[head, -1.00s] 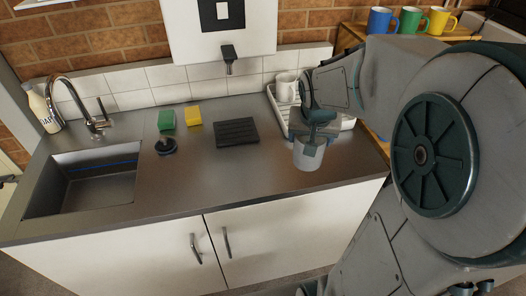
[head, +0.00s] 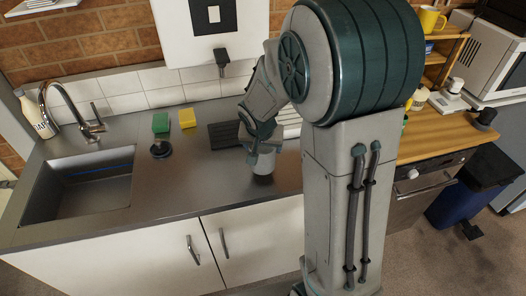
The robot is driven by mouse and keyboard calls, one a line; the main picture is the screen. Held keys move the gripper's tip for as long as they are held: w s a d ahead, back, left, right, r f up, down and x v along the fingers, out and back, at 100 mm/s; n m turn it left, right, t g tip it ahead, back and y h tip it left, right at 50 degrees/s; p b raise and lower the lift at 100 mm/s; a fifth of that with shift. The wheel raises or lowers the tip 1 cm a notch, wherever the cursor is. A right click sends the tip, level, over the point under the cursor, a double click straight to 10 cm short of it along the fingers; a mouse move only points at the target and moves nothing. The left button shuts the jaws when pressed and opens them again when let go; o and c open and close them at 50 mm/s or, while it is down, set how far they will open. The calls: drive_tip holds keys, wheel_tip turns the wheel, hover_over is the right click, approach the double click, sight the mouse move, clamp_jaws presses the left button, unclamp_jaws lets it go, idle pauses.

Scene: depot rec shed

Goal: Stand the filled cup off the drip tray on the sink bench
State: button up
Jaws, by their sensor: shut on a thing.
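A pale grey-white cup (head: 264,164) is at the middle of the sink bench (head: 190,185), in front and to the right of the drip tray. My gripper (head: 257,148) is shut on the cup from above and behind. I cannot tell whether the cup's base touches the bench, and its contents are not visible. The dark ribbed drip tray (head: 219,136) lies on the bench below the wall-mounted dispenser's tap (head: 222,62). My arm hides part of the tray's right side.
A white dish rack (head: 291,122) is partly hidden behind my arm. The bench front between sink and cup is clear.

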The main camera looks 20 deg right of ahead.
sight(263, 153)
drive_tip(key=shift+f, duration=1.35)
drive_tip(key=shift+f, duration=0.15)
drive_tip(key=o, duration=1.5)
